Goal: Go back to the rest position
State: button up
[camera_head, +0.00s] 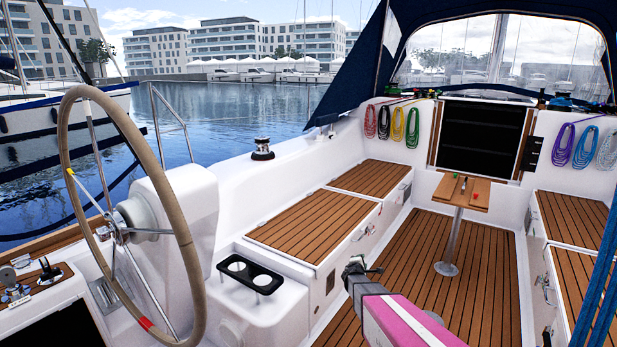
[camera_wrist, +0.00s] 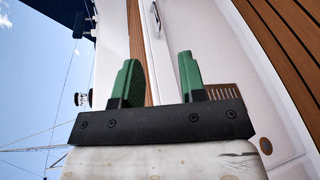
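My gripper (camera_head: 357,264) shows in the head view at the end of my pink and grey arm, above the cockpit floor and to the right of the black cup holder. In the wrist view my gripper (camera_wrist: 157,82) has two green fingers standing well apart. Nothing is between the fingers, and it touches nothing that I can see. In the head view the gripper is small, and its fingertips are hard to make out.
A large steering wheel (camera_head: 187,235) stands at the left. The cup holder (camera_head: 250,271) sits on a white console. A wooden bench (camera_head: 312,226) runs along the left side. A small table (camera_head: 461,191) stands further back. The teak floor (camera_head: 480,290) is clear.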

jog(key=s+d+r+m+g+h, duration=0.1)
jog(key=s+d+r+m+g, duration=0.25)
jog(key=s+m, duration=0.4)
jog(key=s+d+r+m+g+h, duration=0.25)
jog(key=s+m+g, duration=0.25)
jog(key=s, duration=0.5)
jog(key=s+a+r+m+g+y, duration=0.2)
jog(key=s+a+y, duration=0.3)
jog(key=s, duration=0.4)
jog(key=s+a+r+m+g+y, duration=0.2)
jog(key=s+a+y, duration=0.3)
jog(key=s, duration=0.4)
jog(key=shift+a+m+g, duration=0.55)
jog(key=shift+a+g, duration=0.15)
jog(key=shift+g, duration=0.15)
jog(key=shift+r, duration=0.1)
